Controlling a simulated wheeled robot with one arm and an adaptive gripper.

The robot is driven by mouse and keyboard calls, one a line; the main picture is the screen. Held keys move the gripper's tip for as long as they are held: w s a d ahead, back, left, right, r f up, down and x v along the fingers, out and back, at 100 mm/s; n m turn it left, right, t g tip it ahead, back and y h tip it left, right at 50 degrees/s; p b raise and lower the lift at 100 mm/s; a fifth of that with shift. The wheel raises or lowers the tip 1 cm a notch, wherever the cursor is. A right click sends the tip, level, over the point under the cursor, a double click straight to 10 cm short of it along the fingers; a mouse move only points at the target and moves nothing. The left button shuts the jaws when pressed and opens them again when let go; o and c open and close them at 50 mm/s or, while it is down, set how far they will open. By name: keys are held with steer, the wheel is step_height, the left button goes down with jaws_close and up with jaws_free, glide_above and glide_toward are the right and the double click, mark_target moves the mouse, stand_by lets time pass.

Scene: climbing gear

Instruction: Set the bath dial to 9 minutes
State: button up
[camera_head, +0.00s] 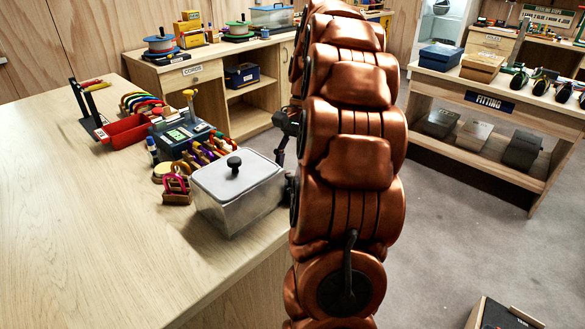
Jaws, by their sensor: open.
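A grey box-shaped bath (238,200) with a pale lid and a black lid knob (234,162) stands near the right edge of the wooden bench. No dial face or minute marks can be made out; the bath's right end is partly covered by my copper-coloured arm. My gripper (281,150) shows as dark parts at the left of my arm, just beyond the bath's far right corner in the picture. Most of it is hidden behind the arm. It is open, with nothing seen in it. Whether it touches the bath cannot be told.
Several coloured carabiners (205,150), a blue-grey device (185,135) and a red tray (127,131) stand behind the bath on the bench (90,230). The bench's front left is bare. A shelf unit labelled FITTING (490,102) stands at right, with open floor between.

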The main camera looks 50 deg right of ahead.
jaws_close()
stand_by(0.4)
steer(key=shift+m, duration=0.3)
steer(key=m, duration=0.1)
steer(key=m+t+p, duration=0.1)
steer(key=shift+s+r+m, duration=0.15)
steer(key=shift+s+m, duration=0.05)
steer(key=shift+m, duration=0.1)
steer(key=m+t+p, duration=0.1)
steer(key=m+p, duration=0.1)
steer(key=m, duration=0.1)
steer(key=shift+s+m+t, duration=0.15)
steer(key=shift+m+t, duration=0.15)
steer(key=shift+t, duration=0.1)
steer(key=m+t+h+p, duration=0.1)
steer(key=m+p, duration=0.1)
steer(key=m, duration=0.3)
steer(key=shift+s+a, duration=0.1)
steer(key=shift+t+p, duration=0.3)
